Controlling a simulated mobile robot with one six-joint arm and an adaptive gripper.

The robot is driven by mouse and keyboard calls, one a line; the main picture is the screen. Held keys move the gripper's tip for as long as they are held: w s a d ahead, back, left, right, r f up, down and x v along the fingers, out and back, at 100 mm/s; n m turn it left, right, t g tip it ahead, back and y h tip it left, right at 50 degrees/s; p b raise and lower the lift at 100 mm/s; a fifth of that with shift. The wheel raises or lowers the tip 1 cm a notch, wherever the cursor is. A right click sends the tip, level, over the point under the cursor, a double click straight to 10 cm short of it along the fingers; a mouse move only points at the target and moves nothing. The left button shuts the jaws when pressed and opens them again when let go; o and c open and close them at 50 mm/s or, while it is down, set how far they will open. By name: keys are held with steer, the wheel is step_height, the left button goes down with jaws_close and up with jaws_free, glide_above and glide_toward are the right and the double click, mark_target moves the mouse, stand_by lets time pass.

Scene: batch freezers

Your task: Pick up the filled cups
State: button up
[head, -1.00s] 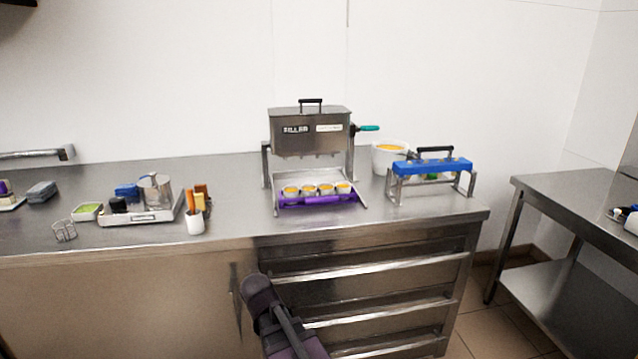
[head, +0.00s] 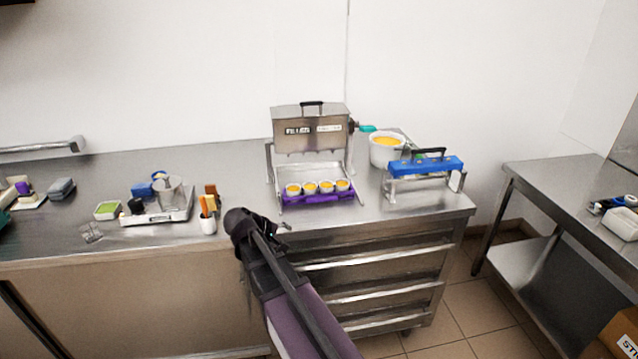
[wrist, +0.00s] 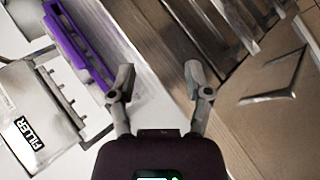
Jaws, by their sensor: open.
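Several small white cups filled with orange-yellow (head: 318,187) stand in a row in a purple holder (head: 320,199) at the front of the steel filler (head: 310,130). My gripper (head: 284,227) is near the counter's front edge, in front of and below the holder's left end, apart from the cups. In the wrist view my gripper (wrist: 160,76) is open, with nothing between its fingers. That view also shows the purple holder (wrist: 78,42) and the filler (wrist: 38,115) at left; I cannot make out the cups there.
A blue-topped stand (head: 425,166) and a white tub with yellow content (head: 385,151) are right of the filler. Steel drawers (head: 355,275) lie below the counter edge.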

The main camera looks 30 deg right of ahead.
steer(key=w+r+h, duration=0.1)
steer(key=w+r, duration=0.1)
steer(key=r, duration=0.1)
steer(key=w+r+n+t+h+p, duration=0.1)
steer(key=w+r, duration=0.1)
steer(key=r, duration=0.1)
steer(key=w+d+r+n+t+h, duration=0.1)
steer(key=w+r, duration=0.1)
steer(key=w, duration=0.1)
steer(key=shift+w+r+h+p, duration=0.1)
steer(key=shift+r+h+p, duration=0.3)
steer(key=shift+d+f, duration=0.1)
steer(key=b+x, duration=0.3)
steer(key=x, duration=0.4)
steer(key=shift+f, duration=0.1)
steer(key=shift+w+d+f, duration=0.15)
steer(key=shift+w+d, duration=0.15)
steer(key=shift+d, duration=0.25)
